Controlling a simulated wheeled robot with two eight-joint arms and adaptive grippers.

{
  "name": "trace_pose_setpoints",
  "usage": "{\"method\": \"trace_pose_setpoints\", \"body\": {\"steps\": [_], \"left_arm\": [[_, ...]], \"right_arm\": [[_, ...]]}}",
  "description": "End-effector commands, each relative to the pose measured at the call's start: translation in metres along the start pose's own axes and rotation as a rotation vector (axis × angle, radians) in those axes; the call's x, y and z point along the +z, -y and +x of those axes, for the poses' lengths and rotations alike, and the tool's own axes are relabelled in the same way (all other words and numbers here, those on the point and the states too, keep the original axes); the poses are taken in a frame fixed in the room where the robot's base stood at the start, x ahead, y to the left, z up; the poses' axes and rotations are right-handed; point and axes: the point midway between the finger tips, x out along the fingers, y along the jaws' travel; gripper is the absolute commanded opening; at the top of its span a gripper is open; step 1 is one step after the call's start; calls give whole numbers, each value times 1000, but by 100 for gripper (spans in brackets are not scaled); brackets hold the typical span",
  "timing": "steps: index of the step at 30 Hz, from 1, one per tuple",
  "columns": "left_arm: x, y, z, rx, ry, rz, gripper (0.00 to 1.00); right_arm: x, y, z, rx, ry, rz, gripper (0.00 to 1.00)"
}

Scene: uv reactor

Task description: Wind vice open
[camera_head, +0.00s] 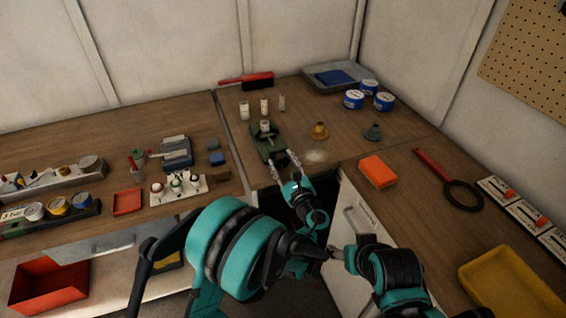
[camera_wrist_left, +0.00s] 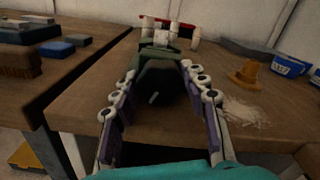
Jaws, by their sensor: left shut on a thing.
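The dark green vice (camera_head: 262,137) stands at the front edge of the middle bench, with a light piece at its jaws. In the left wrist view the vice (camera_wrist_left: 162,58) is straight ahead, and a small pale bar (camera_wrist_left: 153,98) shows at its dark near end. My left gripper (camera_head: 284,159) is at that near end, shut on the vice, with its fingers (camera_wrist_left: 156,80) on either side. The exact contact is hard to see. My right gripper (camera_head: 338,254) is low in front of the bench, pointing left, with its fingers too small to read.
Pale cylinders (camera_head: 264,106) stand behind the vice. A brass-coloured piece (camera_head: 319,130), a pale pile (camera_head: 316,155) and an orange block (camera_head: 377,172) lie to the right. A white bottle rack (camera_head: 179,188) is to the left.

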Motion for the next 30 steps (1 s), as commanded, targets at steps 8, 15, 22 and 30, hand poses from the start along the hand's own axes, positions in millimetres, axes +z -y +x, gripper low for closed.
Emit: {"method": "trace_pose_setpoints", "body": {"steps": [8, 15, 22, 30], "left_arm": [[0, 0, 1, 0, 1, -121, 15], [1, 0, 1, 0, 1, -118, 54], [0, 0, 0, 0, 1, -118, 65], [0, 0, 0, 0, 0, -113, 65]], "right_arm": [[0, 0, 0, 0, 0, 0, 65], [0, 0, 0, 0, 0, 0, 65], [0, 0, 0, 0, 0, 0, 65], [0, 0, 0, 0, 0, 0, 65]]}}
